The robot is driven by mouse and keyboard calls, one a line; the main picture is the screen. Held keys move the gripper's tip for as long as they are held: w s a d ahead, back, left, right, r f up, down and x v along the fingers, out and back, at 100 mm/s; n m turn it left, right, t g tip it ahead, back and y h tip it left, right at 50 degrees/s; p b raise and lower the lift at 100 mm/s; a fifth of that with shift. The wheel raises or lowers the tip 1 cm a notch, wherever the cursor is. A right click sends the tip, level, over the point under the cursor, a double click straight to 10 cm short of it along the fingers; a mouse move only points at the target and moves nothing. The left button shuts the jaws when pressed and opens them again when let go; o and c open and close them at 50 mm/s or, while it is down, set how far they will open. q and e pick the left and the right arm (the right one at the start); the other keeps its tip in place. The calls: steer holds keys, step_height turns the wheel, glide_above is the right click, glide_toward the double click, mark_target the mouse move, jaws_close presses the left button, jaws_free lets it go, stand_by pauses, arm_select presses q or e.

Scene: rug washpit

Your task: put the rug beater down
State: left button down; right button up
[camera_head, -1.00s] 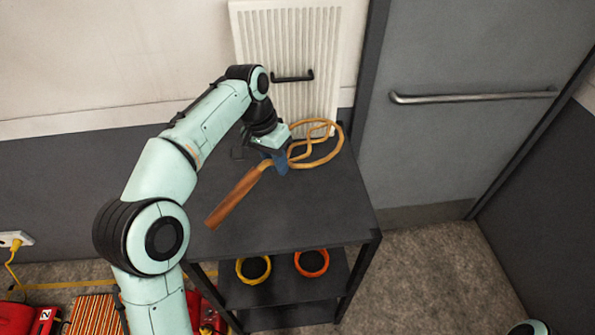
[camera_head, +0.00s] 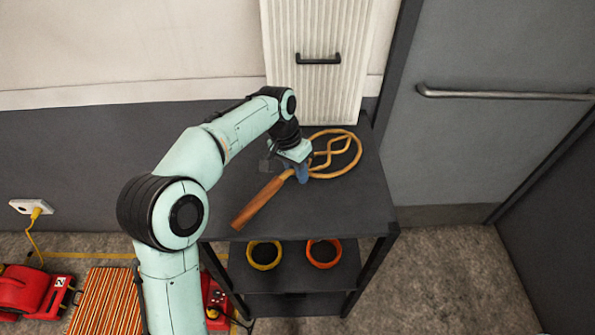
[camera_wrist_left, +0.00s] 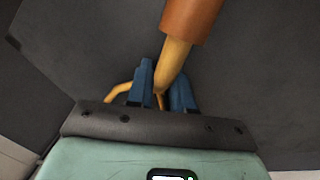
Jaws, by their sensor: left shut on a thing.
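The rug beater has a brown wooden handle (camera_head: 258,203) and a looped cane head (camera_head: 350,168). It lies over the dark top of the shelf unit (camera_head: 345,207), handle toward the front left and loop toward the back right. I cannot tell whether it touches the top. My left gripper (camera_head: 302,174) is shut on the beater's neck, between handle and loop. In the left wrist view, the blue fingers (camera_wrist_left: 162,92) stand on both sides of the yellow neck (camera_wrist_left: 172,65). The right gripper is not in view.
A white ribbed panel (camera_head: 316,85) with a black handle stands behind the shelf unit. A yellow ring (camera_head: 264,266) and an orange ring (camera_head: 323,265) sit on the lower shelf. A red machine (camera_head: 28,292) and a striped rug (camera_head: 104,300) are on the floor at left.

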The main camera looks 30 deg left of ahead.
arm_select(q)
steer(key=shift+w, duration=0.1)
steer(key=shift+f, duration=0.5)
steer(key=c, duration=1)
jaws_free()
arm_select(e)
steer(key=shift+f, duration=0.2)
arm_select(q)
steer(key=p+v, duration=0.3)
steer(key=v, duration=1)
steer(key=shift+r, duration=0.1)
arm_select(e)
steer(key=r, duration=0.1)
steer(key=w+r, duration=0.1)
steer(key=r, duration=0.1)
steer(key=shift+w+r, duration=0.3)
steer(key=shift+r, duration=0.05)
arm_select(q)
steer(key=shift+d, duration=0.1)
